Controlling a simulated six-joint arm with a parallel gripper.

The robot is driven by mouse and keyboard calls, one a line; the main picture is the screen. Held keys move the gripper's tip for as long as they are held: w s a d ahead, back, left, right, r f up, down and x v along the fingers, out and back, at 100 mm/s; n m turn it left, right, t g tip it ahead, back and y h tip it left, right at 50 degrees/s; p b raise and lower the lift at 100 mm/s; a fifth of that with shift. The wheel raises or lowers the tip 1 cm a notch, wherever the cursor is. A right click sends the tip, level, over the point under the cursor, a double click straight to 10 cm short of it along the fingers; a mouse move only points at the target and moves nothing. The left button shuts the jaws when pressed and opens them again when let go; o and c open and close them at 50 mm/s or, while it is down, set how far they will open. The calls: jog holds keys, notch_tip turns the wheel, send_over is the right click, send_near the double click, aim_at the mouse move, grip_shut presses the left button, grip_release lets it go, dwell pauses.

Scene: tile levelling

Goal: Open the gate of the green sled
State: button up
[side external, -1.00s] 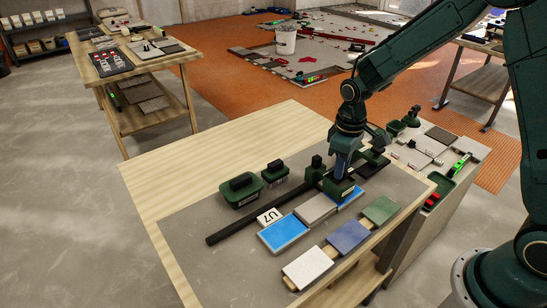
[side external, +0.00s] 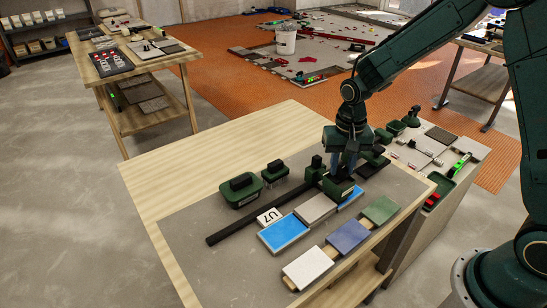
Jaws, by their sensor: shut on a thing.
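The green sled (side external: 338,191) stands on the worktable at the right end of a long black rail, beside a row of blue and grey tiles. My gripper (side external: 343,172) points straight down over the sled. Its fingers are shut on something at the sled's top. The fingers and my wrist hide the held part, so I cannot tell the gate's position. A green upright block with a dark knob (side external: 315,169) stands just left of the sled.
White (side external: 307,268), blue (side external: 349,236) and green (side external: 381,209) tiles lie along the front edge. The table's left part is clear.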

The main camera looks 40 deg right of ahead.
aim_at(341, 168)
jog(key=shift+m, duration=1.1)
jog(key=shift+r, duration=0.1)
jog(key=o, duration=1)
jog(key=shift+r, duration=0.1)
notch_tip(341, 168, up, 14)
jog(key=shift+f, duration=0.25)
jog(key=shift+r, duration=0.1)
